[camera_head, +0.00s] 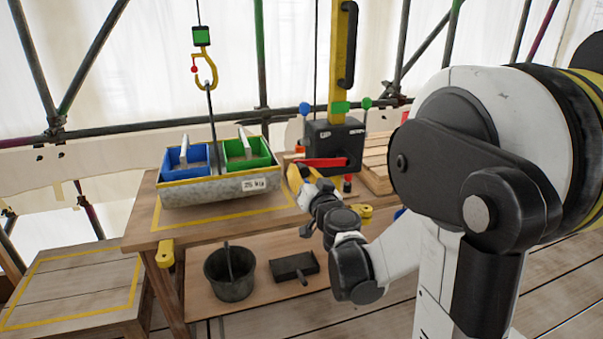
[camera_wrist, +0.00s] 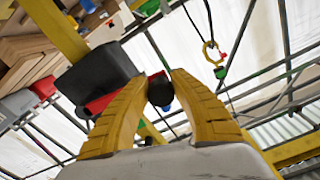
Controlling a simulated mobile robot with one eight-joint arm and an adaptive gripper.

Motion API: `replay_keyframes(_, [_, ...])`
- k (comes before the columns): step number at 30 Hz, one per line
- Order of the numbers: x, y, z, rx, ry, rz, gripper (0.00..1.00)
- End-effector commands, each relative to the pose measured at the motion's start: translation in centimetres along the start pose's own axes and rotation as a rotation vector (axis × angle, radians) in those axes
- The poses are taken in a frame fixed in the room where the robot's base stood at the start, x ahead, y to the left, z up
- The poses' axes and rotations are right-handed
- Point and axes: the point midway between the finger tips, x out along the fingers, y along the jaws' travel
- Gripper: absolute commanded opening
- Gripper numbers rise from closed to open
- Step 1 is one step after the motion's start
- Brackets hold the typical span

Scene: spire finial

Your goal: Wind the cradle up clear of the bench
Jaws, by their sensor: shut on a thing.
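The cradle (camera_head: 215,191) is a grey metal tray with a "25 kg" tag. It sits level on or very close to the bench top, inside a yellow outline; I cannot tell if there is a gap. A dark rod (camera_head: 211,125) rises from it to the yellow hook (camera_head: 207,68), which hangs on a line. The dark winch box (camera_head: 335,142) has an "UP" label and a red crank (camera_head: 325,162). My gripper (camera_head: 300,174) is at the crank's left end. In the wrist view my gripper (camera_wrist: 159,82) is shut on the black crank knob (camera_wrist: 160,92).
A blue bin (camera_head: 184,158) and a green bin (camera_head: 247,153) stand in the cradle. The wooden bench (camera_head: 140,225) has a lower shelf with a dark bucket (camera_head: 230,273) and a dark pan (camera_head: 293,267). A yellow-outlined low platform (camera_head: 70,290) lies at left, clear on top.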

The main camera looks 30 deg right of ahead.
Motion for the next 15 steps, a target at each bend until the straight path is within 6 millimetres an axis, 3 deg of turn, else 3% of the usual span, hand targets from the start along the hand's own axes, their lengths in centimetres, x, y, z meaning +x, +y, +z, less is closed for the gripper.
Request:
replay_keyframes(3, [0.02,0.08,-0.01,0.0,0.001,0.002,0.0])
replay_keyframes(4, [0.02,0.08,-0.01,0.0,0.001,0.002,0.33])
replay_keyframes(6, [0.02,0.07,-0.01,0.0,0.0,0.001,0.51])
replay_keyframes(15, [-0.08,0.02,-0.01,0.001,0.0,0.0,0.51])
